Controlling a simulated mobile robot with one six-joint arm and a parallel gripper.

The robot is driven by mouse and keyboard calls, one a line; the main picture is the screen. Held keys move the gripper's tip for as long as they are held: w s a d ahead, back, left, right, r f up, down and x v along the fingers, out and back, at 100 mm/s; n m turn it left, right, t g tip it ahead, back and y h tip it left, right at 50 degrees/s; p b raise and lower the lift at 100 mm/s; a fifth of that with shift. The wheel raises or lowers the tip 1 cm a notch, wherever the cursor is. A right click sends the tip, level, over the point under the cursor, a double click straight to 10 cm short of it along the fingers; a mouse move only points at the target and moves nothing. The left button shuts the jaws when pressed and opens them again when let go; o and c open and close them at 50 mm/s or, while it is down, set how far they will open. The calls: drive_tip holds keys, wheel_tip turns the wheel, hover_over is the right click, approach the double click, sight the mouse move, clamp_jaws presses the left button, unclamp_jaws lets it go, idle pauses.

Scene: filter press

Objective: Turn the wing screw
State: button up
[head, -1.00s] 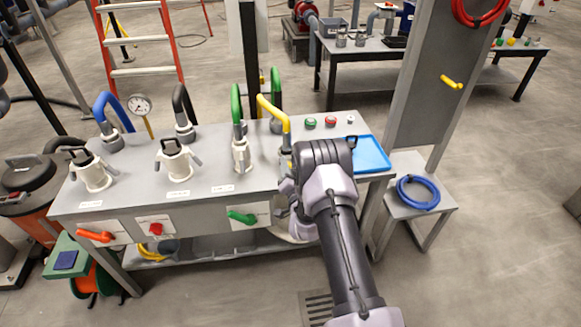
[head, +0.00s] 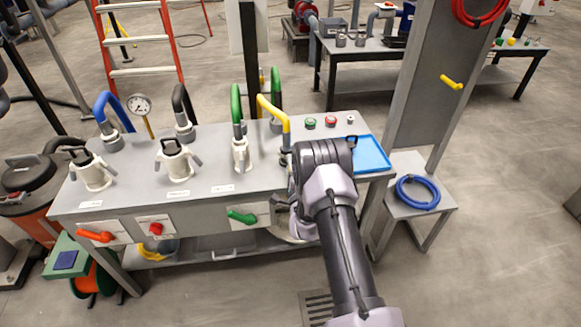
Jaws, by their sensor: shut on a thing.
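My gripper (head: 280,201) is at the front right edge of the grey bench (head: 212,205), just right of the green lever. It is mostly hidden by my own wrist and forearm. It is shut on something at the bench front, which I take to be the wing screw. The wing screw itself cannot be made out behind the gripper, so its angle cannot be told.
A green lever (head: 241,217), a red knob (head: 156,229) and an orange lever (head: 95,236) stick out of the bench front. White couplings and coloured hoses stand on top. A blue tray (head: 372,155) lies right of my arm. A grey post (head: 425,90) stands farther right.

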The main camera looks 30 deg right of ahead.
drive_tip(key=m, duration=0.4)
drive_tip(key=shift+f+m, duration=0.1)
drive_tip(key=shift+m, duration=2.4)
drive_tip(key=o, duration=1.4)
